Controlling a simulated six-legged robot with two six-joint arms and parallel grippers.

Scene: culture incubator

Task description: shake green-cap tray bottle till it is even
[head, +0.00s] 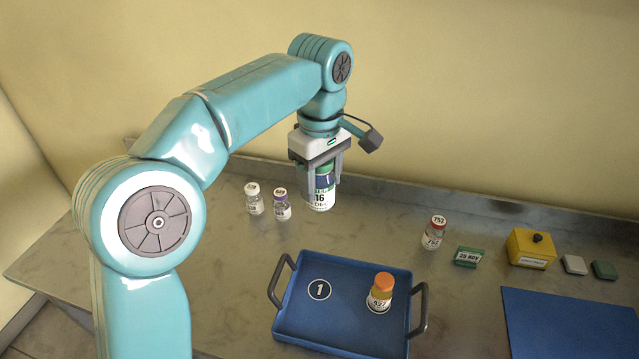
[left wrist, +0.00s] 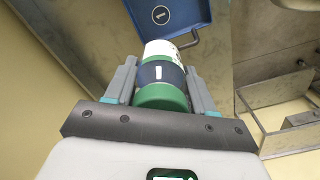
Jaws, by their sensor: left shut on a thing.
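The green-cap bottle (head: 319,190) is white with a dark blue band and a label reading 16. My left gripper (head: 324,172) is shut on it near its green cap, pointing down, and the bottle looks upright. In the left wrist view the bottle (left wrist: 160,72) lies between the two fingers of my left gripper (left wrist: 160,80). I cannot tell how far its base is from the bench. The blue tray (head: 310,332) is in front of it, with an uncovered round spot marked 1 (head: 319,289). My right gripper is not in view.
An orange-cap bottle (head: 381,293) stands in the tray. White-cap (head: 254,201) and purple-cap (head: 281,207) vials stand left of the held bottle. A red-cap bottle (head: 434,234), green date sign (head: 468,257), yellow box (head: 530,249) and blue mat (head: 570,325) are at right.

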